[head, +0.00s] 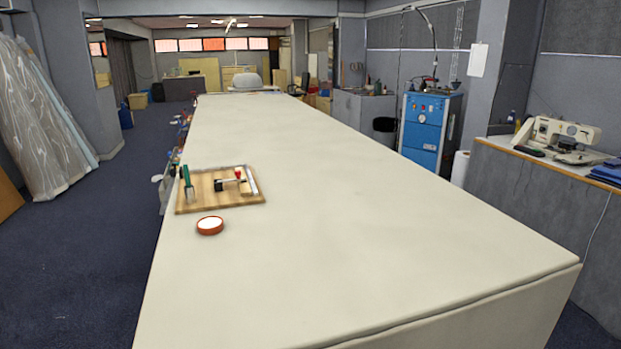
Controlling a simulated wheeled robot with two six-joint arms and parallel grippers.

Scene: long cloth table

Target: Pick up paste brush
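A wooden board (219,203) lies on the left part of the long cloth table (340,230). On its left side is a green-handled tool (187,183) with a pale, fork-like lower end. In the middle is a small dark piece (221,186) with a bar, and a red-tipped item (238,174) stands by it. A pale flat strip (251,181) lies along the right side. I cannot tell surely which of these is the paste brush. A round orange-brown dish (210,226) with a white top sits just in front of the board. Neither gripper is in view.
The table is clear to the right of the board and far back. Its left edge is close to the board, with small items (183,130) along it. A blue cabinet (428,125) and a sewing machine (556,136) stand off to the right.

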